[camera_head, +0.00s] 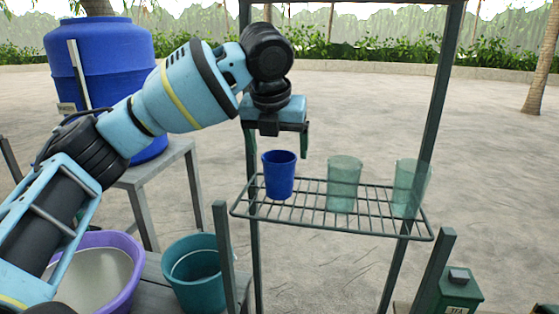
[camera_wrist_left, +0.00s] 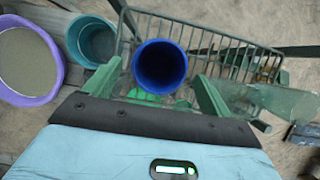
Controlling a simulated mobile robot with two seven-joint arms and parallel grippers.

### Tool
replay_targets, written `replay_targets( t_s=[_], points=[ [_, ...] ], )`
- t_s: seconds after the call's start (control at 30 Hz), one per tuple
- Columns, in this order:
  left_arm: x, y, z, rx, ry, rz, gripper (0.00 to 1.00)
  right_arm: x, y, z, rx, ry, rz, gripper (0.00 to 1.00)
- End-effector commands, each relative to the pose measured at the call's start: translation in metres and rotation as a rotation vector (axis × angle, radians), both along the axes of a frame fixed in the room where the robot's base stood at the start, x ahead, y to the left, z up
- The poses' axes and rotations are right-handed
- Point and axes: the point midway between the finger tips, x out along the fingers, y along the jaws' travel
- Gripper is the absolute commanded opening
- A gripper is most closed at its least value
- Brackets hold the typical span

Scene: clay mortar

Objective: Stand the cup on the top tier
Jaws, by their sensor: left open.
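A blue cup (camera_head: 279,175) stands upright on the left part of a wire shelf (camera_head: 300,216) in a dark metal frame. My left gripper (camera_head: 278,152) points down just above the cup, open, with one finger on each side. In the left wrist view the cup (camera_wrist_left: 160,66) shows its open mouth between the two green fingers (camera_wrist_left: 158,90), and I see no clear grip on it. Its base on the wires is hidden there. My right gripper is not in view.
Two translucent green glasses (camera_head: 343,183) (camera_head: 409,187) stand right of the cup on the shelf. A purple basin (camera_head: 133,262) and a teal bucket (camera_head: 196,275) sit at lower left. A blue barrel (camera_head: 110,60) stands on a table behind my arm. A green box (camera_head: 459,290) is at lower right.

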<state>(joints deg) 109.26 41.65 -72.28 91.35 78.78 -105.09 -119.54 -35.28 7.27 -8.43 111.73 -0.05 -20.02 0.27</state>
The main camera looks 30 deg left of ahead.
Motion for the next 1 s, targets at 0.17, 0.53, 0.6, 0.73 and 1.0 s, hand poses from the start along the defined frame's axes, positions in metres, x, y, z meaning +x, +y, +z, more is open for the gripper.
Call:
replay_targets(
  t_s=[0.17, 0.53, 0.6, 0.73, 1.0],
  points=[
    [-0.012, -0.004, 0.031, -0.001, -0.002, -0.001, 0.84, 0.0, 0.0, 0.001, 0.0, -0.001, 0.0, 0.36],
    [-0.022, -0.006, 0.054, 0.0, 0.0, 0.0, 0.84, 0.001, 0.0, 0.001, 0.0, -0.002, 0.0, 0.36],
    [-0.022, -0.006, 0.054, 0.0, 0.0, 0.0, 0.84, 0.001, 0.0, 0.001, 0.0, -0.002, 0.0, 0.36],
    [-0.022, -0.006, 0.053, 0.0, 0.0, 0.0, 0.84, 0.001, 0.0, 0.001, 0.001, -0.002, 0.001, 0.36],
    [-0.022, -0.006, 0.053, 0.0, 0.0, 0.0, 0.84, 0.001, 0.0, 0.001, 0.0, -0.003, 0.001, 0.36]
  ],
)
